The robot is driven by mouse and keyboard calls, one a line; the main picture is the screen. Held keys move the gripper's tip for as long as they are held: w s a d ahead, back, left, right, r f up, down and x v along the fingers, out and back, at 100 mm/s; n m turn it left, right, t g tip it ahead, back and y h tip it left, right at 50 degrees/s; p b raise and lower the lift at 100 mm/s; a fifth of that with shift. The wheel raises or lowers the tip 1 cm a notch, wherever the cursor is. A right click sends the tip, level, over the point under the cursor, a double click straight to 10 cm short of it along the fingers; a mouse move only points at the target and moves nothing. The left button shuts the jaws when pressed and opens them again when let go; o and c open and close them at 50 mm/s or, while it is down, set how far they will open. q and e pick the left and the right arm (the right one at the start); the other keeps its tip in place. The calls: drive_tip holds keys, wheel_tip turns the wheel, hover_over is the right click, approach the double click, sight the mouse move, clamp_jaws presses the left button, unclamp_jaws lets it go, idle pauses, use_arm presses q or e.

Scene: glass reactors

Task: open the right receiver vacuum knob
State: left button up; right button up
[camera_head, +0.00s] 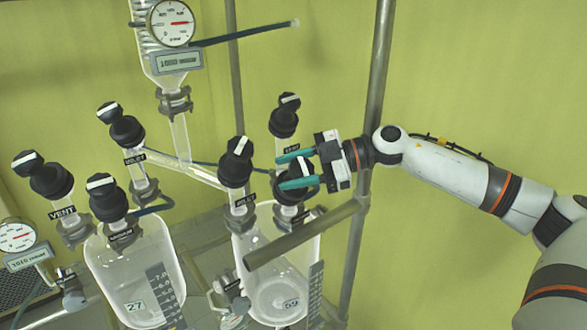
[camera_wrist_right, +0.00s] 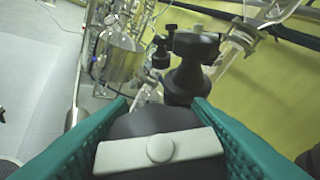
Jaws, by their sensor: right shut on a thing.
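The right receiver (camera_head: 275,275) is a clear glass vessel marked 59, with several black knobs on stems above it. My right gripper (camera_head: 290,170) comes in from the right with its teal fingers shut on the black knob (camera_head: 304,167) at the receiver's front right. I take this to be the vacuum knob; its label is not readable. In the right wrist view, the knob (camera_wrist_right: 160,125) sits between the teal fingers, its white bar running across from finger to finger, slightly tilted. The fingers and gripper hide part of the knob in the head view. My left gripper is out of view.
Other knobs stand close by: one to the left (camera_head: 236,160) and one behind (camera_head: 285,115). The left receiver (camera_head: 140,270), marked 27, has its own knobs. A metal bar (camera_head: 300,235) crosses in front of the right receiver, joined to an upright pole (camera_head: 365,160).

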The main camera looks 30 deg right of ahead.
drive_tip(key=shift+f+n+g, duration=0.15)
drive_tip(key=shift+n+g, duration=0.35)
drive_tip(key=o, duration=1)
drive_tip(key=shift+a, duration=0.15)
wheel_tip(320, 180, up, 10)
drive_tip(key=shift+r+b, duration=0.1)
drive_tip(key=shift+b, duration=0.8)
